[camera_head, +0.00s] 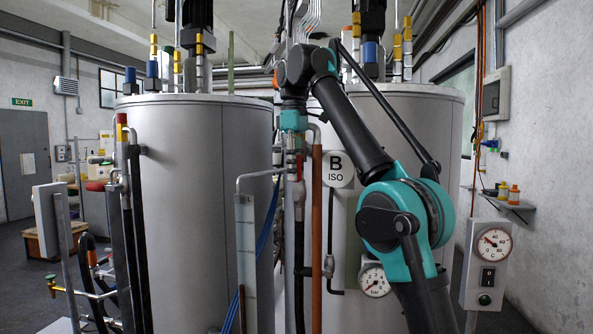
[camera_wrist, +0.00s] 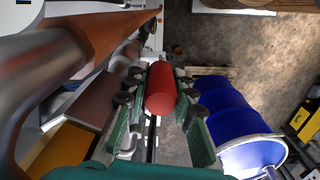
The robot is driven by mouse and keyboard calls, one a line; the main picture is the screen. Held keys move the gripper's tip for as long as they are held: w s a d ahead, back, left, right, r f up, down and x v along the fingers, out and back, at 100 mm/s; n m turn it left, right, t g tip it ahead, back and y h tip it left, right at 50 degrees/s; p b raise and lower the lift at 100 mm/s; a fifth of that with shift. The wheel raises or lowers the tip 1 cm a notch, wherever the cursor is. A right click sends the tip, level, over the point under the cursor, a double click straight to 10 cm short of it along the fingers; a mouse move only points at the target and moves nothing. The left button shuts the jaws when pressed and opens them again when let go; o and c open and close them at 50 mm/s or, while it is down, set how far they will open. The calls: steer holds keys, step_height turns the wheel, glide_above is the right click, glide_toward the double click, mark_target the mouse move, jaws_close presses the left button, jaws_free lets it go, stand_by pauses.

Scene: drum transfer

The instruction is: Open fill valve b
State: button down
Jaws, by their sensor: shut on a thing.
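The red lever handle of fill valve b (camera_head: 299,168) hangs on the pipework between the two big grey tanks, just left of the round "B ISO" sign (camera_head: 336,169). My gripper (camera_head: 294,152) is at this handle, pointing down. In the wrist view the red handle (camera_wrist: 161,88) lies between the green fingers of my gripper (camera_wrist: 157,98), which are shut on it. The valve body is mostly hidden behind the gripper and pipes, and I cannot tell the valve's exact angle.
Grey tanks stand left (camera_head: 205,200) and right (camera_head: 425,130). A copper pipe (camera_head: 317,230) runs down close to the gripper.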

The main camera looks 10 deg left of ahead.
steer(key=c, duration=1.3)
jaws_free()
steer(key=shift+o, duration=0.2)
